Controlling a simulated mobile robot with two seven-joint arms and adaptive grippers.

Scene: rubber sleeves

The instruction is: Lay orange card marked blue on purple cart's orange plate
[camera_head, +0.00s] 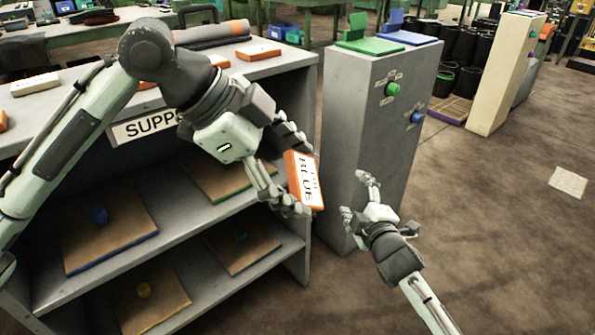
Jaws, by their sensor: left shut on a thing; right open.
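The orange card (305,181) has a white face with the word BLUE and is held upright, slightly tilted, in front of the shelf's right end. My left gripper (293,172) is shut on this orange card. My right gripper (357,197) is open and empty, to the right of the card and in front of the grey pedestal. A low flat thing with a purple edge (449,109) lies on the floor at the back; I cannot tell whether it is the purple cart. No orange plate on it can be made out.
A grey supply shelf (215,213) on the left holds boards with coloured knobs; orange-edged cards (258,50) lie on top. A grey pedestal (354,119) with green and blue buttons stands close behind my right gripper. The floor at right is open around a pale sheet (568,182).

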